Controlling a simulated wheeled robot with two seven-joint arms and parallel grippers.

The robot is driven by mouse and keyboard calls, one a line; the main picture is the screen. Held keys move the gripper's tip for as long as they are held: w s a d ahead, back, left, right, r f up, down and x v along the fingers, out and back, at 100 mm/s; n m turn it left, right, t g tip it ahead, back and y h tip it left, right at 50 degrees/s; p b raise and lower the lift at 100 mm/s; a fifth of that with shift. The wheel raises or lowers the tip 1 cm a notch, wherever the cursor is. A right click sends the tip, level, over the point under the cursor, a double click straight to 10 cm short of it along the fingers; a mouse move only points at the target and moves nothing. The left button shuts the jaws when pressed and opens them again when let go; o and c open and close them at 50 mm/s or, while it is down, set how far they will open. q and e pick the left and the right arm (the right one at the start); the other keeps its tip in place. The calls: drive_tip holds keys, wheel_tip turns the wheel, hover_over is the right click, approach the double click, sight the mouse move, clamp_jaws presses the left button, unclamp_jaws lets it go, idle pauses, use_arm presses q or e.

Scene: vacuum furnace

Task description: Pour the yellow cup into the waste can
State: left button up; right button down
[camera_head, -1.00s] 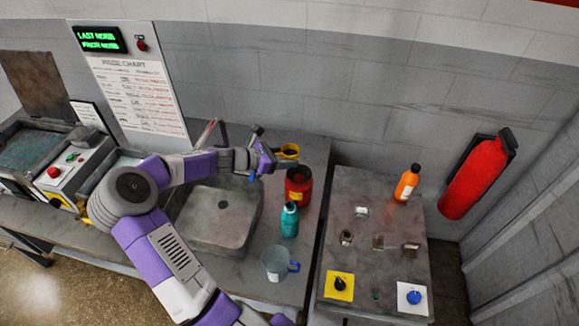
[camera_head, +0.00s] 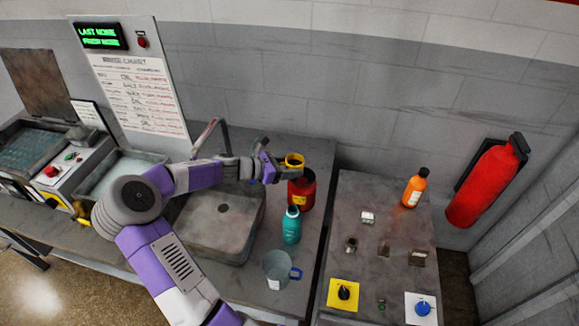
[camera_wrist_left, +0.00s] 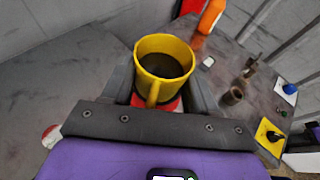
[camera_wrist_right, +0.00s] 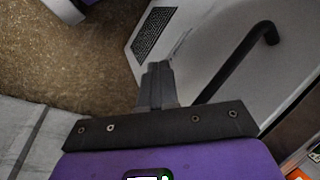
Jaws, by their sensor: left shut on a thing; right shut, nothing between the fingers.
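The yellow cup (camera_head: 294,156) is held in my left gripper (camera_head: 276,168), which is shut on it. In the left wrist view the cup (camera_wrist_left: 165,48) looks roughly upright, with dark contents inside. The red waste can (camera_head: 301,194) with a yellow label stands on the bench, just below the cup in the head view. Part of the red can (camera_wrist_left: 171,103) shows below the cup in the left wrist view. My right gripper (camera_wrist_right: 157,75) is shut and empty in the right wrist view, and away from these objects.
A teal bottle (camera_head: 291,226) and a clear jug with a blue handle (camera_head: 277,270) stand in front of the can. A sink (camera_head: 219,225) lies to the left. A side table (camera_head: 388,205) at right holds an orange bottle (camera_head: 415,189) and small items.

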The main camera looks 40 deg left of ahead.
use_arm(q)
drive_tip(key=shift+f+b, duration=0.7)
drive_tip(key=shift+r, duration=0.1)
drive_tip(key=shift+g+p, duration=0.3)
drive_tip(key=shift+p, duration=0.1)
drive_tip(key=shift+s+a+g+y+p, duration=0.1)
drive_tip(key=shift+g+y+p, duration=0.3)
drive_tip(key=shift+g+p, duration=0.35)
drive_tip(key=shift+s+a+g+y+p, duration=0.1)
drive_tip(key=shift+g+y+p, duration=0.35)
drive_tip(key=shift+p, duration=0.45)
drive_tip(key=shift+r+m+g+y+p, duration=0.15)
drive_tip(key=shift+r+g+y+p, duration=0.25)
drive_tip(key=shift+g+p, duration=0.7)
drive_tip(key=shift+r+m+g+y+p, duration=0.15)
drive_tip(key=shift+r+g+y+p, duration=0.3)
drive_tip(key=shift+p, duration=1.1)
drive_tip(key=shift+d+r+g+p, duration=0.2)
drive_tip(key=shift+g+p, duration=0.15)
drive_tip(key=shift+g, duration=0.2)
drive_tip(key=shift+w+r, duration=0.1)
drive_tip(key=shift+w+d+r+g+y+p, duration=0.15)
drive_tip(key=shift+r+g+y+p, duration=0.2)
drive_tip(key=shift+g+y, duration=0.3)
drive_tip(key=shift+w+a+r+g+y+p, duration=0.1)
drive_tip(key=shift+r+g+y+p, duration=0.3)
drive_tip(key=shift+g, duration=0.45)
drive_tip(key=shift+w+d+r+m+g+y+p, duration=0.15)
drive_tip(key=shift+m+g+y+p, duration=0.25)
drive_tip(key=shift+g, duration=0.4)
